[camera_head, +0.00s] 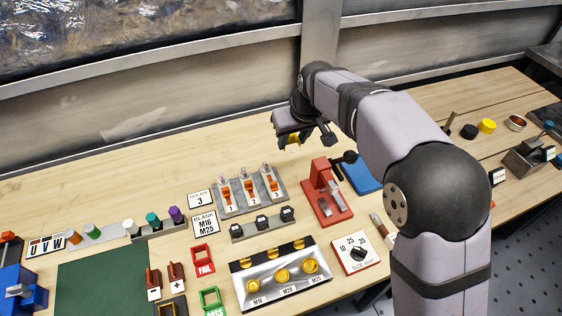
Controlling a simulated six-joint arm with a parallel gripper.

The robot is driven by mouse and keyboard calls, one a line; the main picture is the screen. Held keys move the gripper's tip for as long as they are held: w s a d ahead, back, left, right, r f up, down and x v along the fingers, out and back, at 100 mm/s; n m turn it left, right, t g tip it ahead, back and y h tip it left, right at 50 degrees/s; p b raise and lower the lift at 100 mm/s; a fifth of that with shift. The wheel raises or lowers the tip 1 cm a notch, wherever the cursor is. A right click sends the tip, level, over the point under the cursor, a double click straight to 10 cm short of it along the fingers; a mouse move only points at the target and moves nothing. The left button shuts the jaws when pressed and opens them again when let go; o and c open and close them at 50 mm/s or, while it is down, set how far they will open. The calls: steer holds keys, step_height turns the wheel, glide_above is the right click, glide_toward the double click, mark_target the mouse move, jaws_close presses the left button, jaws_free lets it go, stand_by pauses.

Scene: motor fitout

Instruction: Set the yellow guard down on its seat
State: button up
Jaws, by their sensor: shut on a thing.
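My gripper (298,139) hangs above the back of the bench, behind the red press-like fixture and the clamp row. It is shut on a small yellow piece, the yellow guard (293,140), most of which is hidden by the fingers. The guard is held off the bench top. I cannot tell which place is its seat.
A red fixture (327,194) stands below and right of my gripper, beside a blue block (361,175). A tray with brass plugs (283,276) lies in front. The back-left bench is clear.

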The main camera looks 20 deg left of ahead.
steer(key=s+a+r+n+p, duration=0.1)
steer(key=s+a+r+p, duration=0.2)
steer(key=s+r+p, duration=0.15)
steer(key=s+f, duration=0.2)
steer(key=f, duration=0.1)
steer(key=s+d+f, duration=0.1)
steer(key=f, duration=0.1)
steer(key=shift+s+f, duration=0.15)
steer(key=shift+s, duration=0.25)
steer(key=shift+w+f, duration=0.2)
steer(key=shift+w+a+r+m, duration=0.25)
steer(key=shift+w+a+m, duration=0.15)
steer(key=shift+m, duration=0.2)
steer(key=b, duration=0.3)
glide_above(270, 180)
steer(key=shift+s+d+f, duration=0.1)
steer(key=shift+d+f, duration=0.05)
steer(key=shift+f, duration=0.8)
steer(key=shift+s+d+f, duration=0.1)
steer(key=shift+s+f, duration=0.05)
steer(key=shift+f, duration=0.85)
steer(key=shift+s+d+f, duration=0.1)
steer(key=shift+d+f, duration=0.05)
steer(key=shift+f, duration=0.8)
steer(key=shift+f+b, duration=0.85)
steer(key=shift+f, duration=0.6)
